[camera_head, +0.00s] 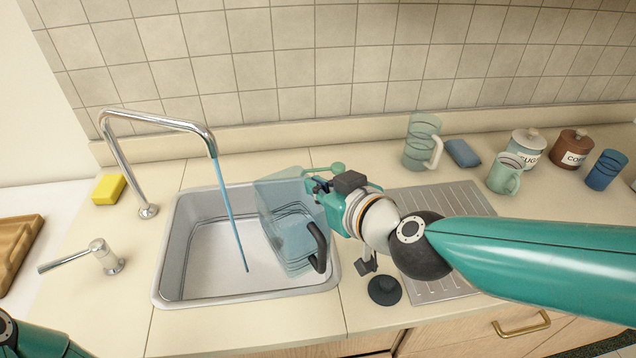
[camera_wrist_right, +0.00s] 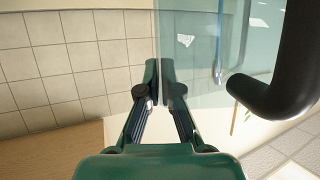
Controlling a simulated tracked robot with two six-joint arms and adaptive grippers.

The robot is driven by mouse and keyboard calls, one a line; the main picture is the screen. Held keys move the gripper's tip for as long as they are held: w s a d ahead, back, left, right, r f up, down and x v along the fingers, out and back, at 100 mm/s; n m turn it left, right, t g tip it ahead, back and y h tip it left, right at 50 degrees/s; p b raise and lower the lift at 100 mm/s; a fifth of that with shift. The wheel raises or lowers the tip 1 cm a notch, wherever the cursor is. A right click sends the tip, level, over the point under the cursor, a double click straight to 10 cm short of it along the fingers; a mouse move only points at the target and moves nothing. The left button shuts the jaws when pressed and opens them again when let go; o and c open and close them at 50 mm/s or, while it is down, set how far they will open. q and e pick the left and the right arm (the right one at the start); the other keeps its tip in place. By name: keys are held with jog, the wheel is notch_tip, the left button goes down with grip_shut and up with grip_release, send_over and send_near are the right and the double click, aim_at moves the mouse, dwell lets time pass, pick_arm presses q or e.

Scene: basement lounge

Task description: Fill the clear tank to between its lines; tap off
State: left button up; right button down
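The clear tank (camera_head: 283,232), bluish and see-through with a black handle (camera_head: 318,248), is tilted over the right part of the sink (camera_head: 172,297). My right gripper (camera_head: 318,188) holds it at its upper right side. In the right wrist view the fingers (camera_wrist_right: 160,85) are closed on the tank's wall (camera_wrist_right: 195,50). Dark lines show on the tank; any water level in it is unclear. The chrome tap (camera_head: 160,121) runs a blue stream of water (camera_head: 228,200), which passes left of the tank to the sink floor. My left gripper is out of view.
A chrome lever fitting (camera_head: 103,256) and yellow sponge (camera_head: 108,189) are left of the sink. A jug (camera_head: 421,145), green mug (camera_head: 504,175), canisters (camera_head: 571,147) and blue cup (camera_head: 605,170) stand behind right.

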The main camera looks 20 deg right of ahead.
aim_at(287, 181)
jog(key=shift+s+r, duration=0.1)
jog(key=w+a, duration=0.1)
jog(key=w+a+f, duration=0.1)
jog(key=w, duration=0.1)
jog(key=w+a+f, duration=0.1)
jog(key=shift+w+a+b, duration=0.25)
jog(key=shift+b, duration=0.05)
jog(key=w+a+p, duration=0.3)
jog(key=w+a, duration=0.3)
jog(key=w, duration=0.2)
jog(key=shift+w+a+p, duration=0.25)
jog(key=shift+w+p, duration=0.1)
jog(key=shift+w, duration=0.05)
jog(key=shift+s+d, duration=0.1)
jog(key=shift+d, duration=0.05)
dwell(3.1)
